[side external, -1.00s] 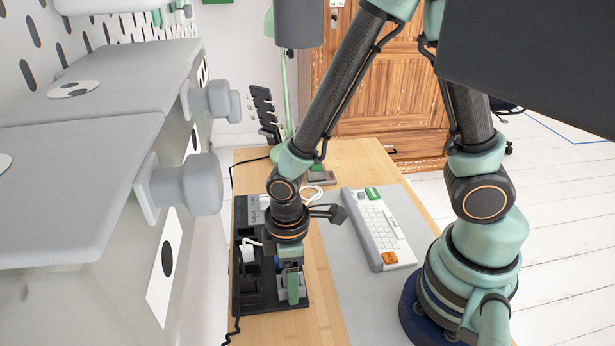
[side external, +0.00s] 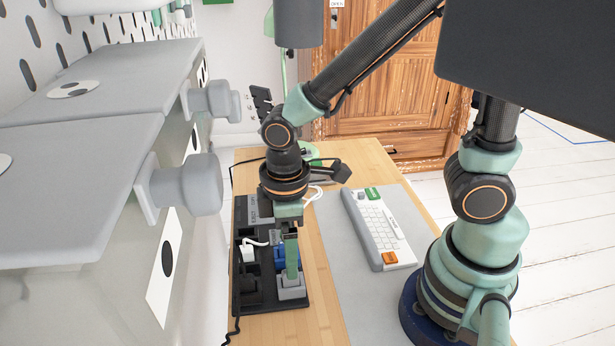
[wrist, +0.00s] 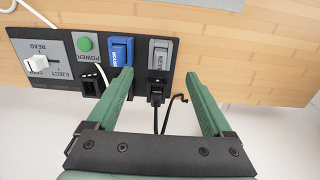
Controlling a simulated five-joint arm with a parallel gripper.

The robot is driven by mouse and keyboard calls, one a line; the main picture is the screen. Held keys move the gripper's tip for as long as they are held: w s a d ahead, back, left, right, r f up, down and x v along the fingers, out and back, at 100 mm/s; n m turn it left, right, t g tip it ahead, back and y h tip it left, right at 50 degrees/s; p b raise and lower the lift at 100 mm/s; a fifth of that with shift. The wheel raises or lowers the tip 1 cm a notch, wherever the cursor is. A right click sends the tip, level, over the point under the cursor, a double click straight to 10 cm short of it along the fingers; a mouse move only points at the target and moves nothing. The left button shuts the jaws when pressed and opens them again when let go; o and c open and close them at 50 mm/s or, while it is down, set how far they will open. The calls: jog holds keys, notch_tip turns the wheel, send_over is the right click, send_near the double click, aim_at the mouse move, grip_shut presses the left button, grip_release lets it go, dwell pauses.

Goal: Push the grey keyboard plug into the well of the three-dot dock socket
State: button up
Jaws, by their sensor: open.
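The grey plug (side external: 291,288) is a block at the near right end of the black dock (side external: 262,302) in the side view. It also shows in the wrist view (wrist: 160,52), with lettering on its top. My gripper (wrist: 158,76) is open and empty, its green fingers wide apart either side of the plug's column. In the side view my gripper (side external: 291,268) is above the grey plug, and a finger hides part of it. A dark socket piece (wrist: 157,95) with a black cable lies beside the plug.
A blue plug (wrist: 121,50) stands beside the grey one. Nearby are a green button (wrist: 86,44), a slider switch panel (wrist: 40,62) and a white plug with a cable (side external: 247,252). A keyboard (side external: 378,230) lies on the grey mat. Drawer knobs (side external: 190,190) jut out at left.

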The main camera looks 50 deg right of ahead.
notch_tip(320, 180, up, 3)
jog(key=shift+r, duration=0.5)
jog(key=c, duration=0.4)
notch_tip(320, 180, down, 10)
jog(key=shift+f, duration=0.15)
grip_shut()
